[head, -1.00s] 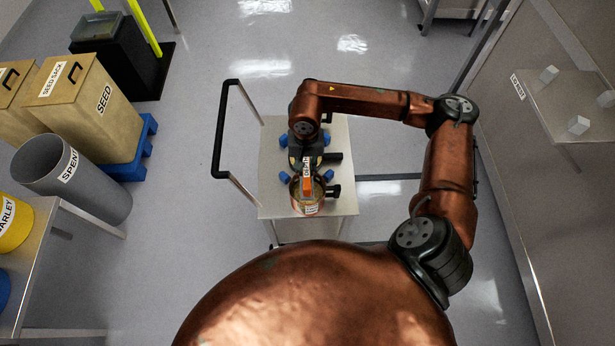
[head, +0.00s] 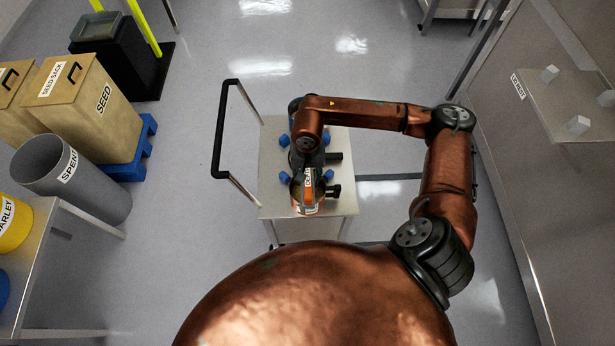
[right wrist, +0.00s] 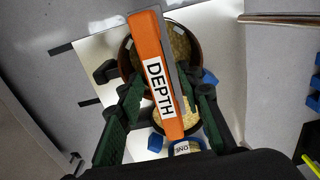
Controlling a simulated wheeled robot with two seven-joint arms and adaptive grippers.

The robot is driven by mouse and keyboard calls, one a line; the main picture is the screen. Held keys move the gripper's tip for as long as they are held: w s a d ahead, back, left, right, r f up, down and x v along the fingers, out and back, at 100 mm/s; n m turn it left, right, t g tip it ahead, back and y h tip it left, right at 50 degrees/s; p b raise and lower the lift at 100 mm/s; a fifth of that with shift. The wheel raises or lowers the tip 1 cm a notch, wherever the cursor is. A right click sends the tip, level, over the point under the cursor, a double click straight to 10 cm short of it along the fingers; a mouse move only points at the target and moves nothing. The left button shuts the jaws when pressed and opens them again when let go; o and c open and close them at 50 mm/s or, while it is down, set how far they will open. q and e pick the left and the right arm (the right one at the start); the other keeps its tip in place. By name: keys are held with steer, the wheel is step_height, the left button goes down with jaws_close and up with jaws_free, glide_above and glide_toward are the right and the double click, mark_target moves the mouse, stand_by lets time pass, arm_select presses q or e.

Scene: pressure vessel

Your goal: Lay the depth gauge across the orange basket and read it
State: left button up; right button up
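The depth gauge is an orange bar with a white DEPTH label; it shows in the right wrist view (right wrist: 158,75) and in the head view (head: 310,182). My right gripper (right wrist: 168,88) has its green-padded fingers on both sides of the gauge and appears shut on it. Behind the gauge is a round, copper-orange rimmed basket (right wrist: 125,62) with tan grain inside. In the head view the basket (head: 296,200) stands at the near end of the cart, mostly hidden by gripper and gauge. I cannot tell whether the gauge touches the rim. My left gripper is out of view.
The steel cart (head: 340,208) carries several blue knobs (head: 285,177) around the basket and has a black handle (head: 217,150) on its left. A grey SPENT bin (head: 95,195) and SEED boxes (head: 95,100) stand left. A clear panel (head: 545,190) is at right. Floor between is free.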

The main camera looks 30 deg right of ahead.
mark_target(308, 177)
steer(key=shift+r, duration=0.15)
step_height(308, 177, up, 12)
steer(key=p, duration=0.1)
stand_by(0.5)
stand_by(0.4)
